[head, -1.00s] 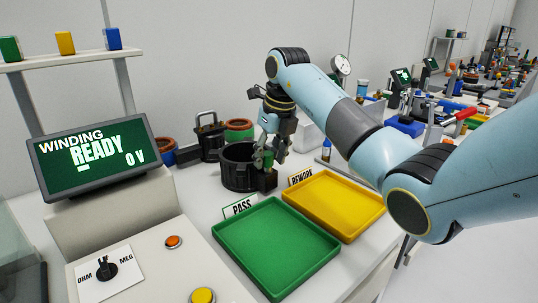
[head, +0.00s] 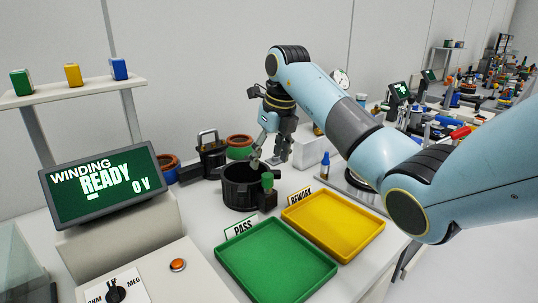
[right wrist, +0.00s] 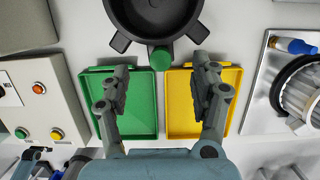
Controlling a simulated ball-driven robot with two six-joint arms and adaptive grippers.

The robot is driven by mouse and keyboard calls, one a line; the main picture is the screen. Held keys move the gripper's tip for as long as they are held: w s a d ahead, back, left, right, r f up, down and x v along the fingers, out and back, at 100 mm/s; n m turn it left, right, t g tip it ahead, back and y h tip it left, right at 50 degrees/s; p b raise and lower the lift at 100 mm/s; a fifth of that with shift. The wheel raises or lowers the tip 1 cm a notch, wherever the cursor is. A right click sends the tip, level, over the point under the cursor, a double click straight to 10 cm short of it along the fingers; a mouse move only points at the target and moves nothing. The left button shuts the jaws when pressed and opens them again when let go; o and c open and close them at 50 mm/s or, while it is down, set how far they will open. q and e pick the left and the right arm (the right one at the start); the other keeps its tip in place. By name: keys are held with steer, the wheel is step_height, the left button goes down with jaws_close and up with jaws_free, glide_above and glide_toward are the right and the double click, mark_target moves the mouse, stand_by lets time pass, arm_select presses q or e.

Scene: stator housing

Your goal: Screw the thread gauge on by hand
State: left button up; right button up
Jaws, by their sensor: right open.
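The green thread gauge (head: 267,180) stands upright on the small dark block at the front of the black stator housing (head: 241,190). In the right wrist view the gauge (right wrist: 161,58) is a green disc seen end-on, next to the housing's rim (right wrist: 119,42). My right gripper (head: 269,160) is open and empty, above and behind the gauge in the head view. In the right wrist view its fingers (right wrist: 160,68) are spread wide on either side of the gauge, apart from it. How deep the gauge sits is hidden. My left gripper is out of view.
The green PASS tray (head: 275,262) and yellow REWORK tray (head: 333,224) lie empty in front of the housing. The winding tester screen (head: 100,187) is at the left. A dark padlock-shaped part (head: 210,155) and copper-rimmed rings (head: 239,147) stand behind.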

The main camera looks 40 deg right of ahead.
steer(key=shift+o, duration=0.2)
steer(key=shift+r, duration=0.2)
steer(key=v, duration=0.7)
steer(key=shift+s, duration=0.1)
